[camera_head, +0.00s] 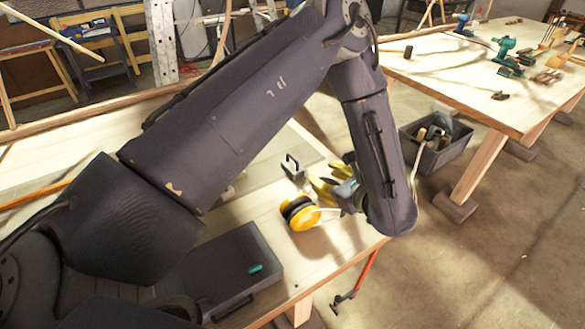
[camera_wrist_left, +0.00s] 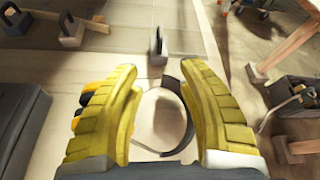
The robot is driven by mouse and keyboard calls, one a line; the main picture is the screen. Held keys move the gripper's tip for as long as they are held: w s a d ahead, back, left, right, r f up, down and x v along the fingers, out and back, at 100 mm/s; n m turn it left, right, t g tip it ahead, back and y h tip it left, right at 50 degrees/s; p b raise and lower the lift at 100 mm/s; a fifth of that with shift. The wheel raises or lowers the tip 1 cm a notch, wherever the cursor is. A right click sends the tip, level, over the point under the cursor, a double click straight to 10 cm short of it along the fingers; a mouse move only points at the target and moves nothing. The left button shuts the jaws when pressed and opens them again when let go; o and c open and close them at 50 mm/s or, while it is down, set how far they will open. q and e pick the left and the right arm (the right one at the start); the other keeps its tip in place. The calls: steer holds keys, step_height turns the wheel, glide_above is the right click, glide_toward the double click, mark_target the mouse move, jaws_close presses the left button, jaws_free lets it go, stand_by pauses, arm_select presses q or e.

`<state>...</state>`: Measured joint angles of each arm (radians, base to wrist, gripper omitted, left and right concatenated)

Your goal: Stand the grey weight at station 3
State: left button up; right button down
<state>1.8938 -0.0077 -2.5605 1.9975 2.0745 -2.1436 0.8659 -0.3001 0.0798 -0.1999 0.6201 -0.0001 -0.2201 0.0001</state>
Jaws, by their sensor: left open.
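A grey weight (camera_head: 291,165), a small block with an upright handle, stands on the light bench just beyond my left gripper (camera_head: 332,184) in the head view. In the left wrist view the weight (camera_wrist_left: 158,47) stands ahead of the gap between the yellow fingers, clear of them. My left gripper (camera_wrist_left: 165,105) is open, and no weight is between its fingers. Another grey weight (camera_wrist_left: 71,31) shows at the upper left of the wrist view. I cannot make out any station number. My right gripper is not in view.
A yellow and black round object (camera_head: 300,214) lies beside the left gripper. A dark grey case (camera_head: 228,268) sits at the near bench edge. A dark curved band (camera_wrist_left: 184,100) shows below the fingers. A grey crate (camera_head: 436,142) stands beyond the bench, near another table (camera_head: 455,75).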

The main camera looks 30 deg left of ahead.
mark_target(296, 161)
arm_select(q)
steer(key=x, duration=1.5)
steer(key=shift+s+f, duration=0.1)
steer(key=shift+w+a+f, duration=0.2)
steer(key=shift+w+a, duration=0.15)
steer(key=shift+a, duration=0.15)
steer(key=shift+o, duration=0.2)
jaws_close()
